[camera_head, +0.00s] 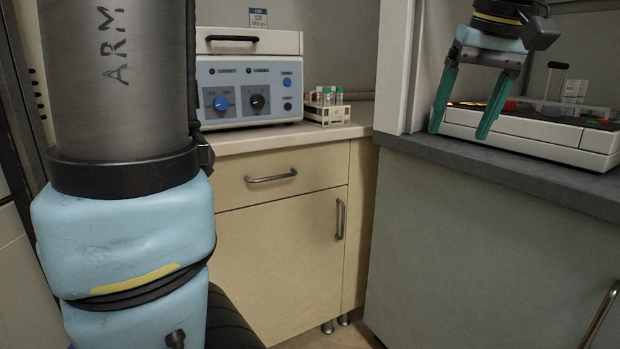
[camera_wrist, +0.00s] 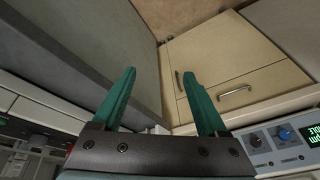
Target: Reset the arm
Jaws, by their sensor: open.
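My gripper (camera_head: 462,118) has two teal fingers and hangs at the upper right in the head view. The fingers are spread apart with nothing between them. It is in front of the white instrument on the dark grey counter, and I cannot tell the exact gap. In the wrist view my gripper (camera_wrist: 163,92) also shows open and empty, with cabinet fronts beyond it. My own arm, grey and light blue, fills the left of the head view.
A white instrument (camera_head: 560,146) stands on the dark grey counter (camera_head: 500,166) at right. A white-and-blue device (camera_head: 250,92) with knobs and a tube rack (camera_head: 327,107) stand on the left counter. Below it is a beige cabinet (camera_head: 270,260). A white vertical panel (camera_head: 394,65) stands between the counters.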

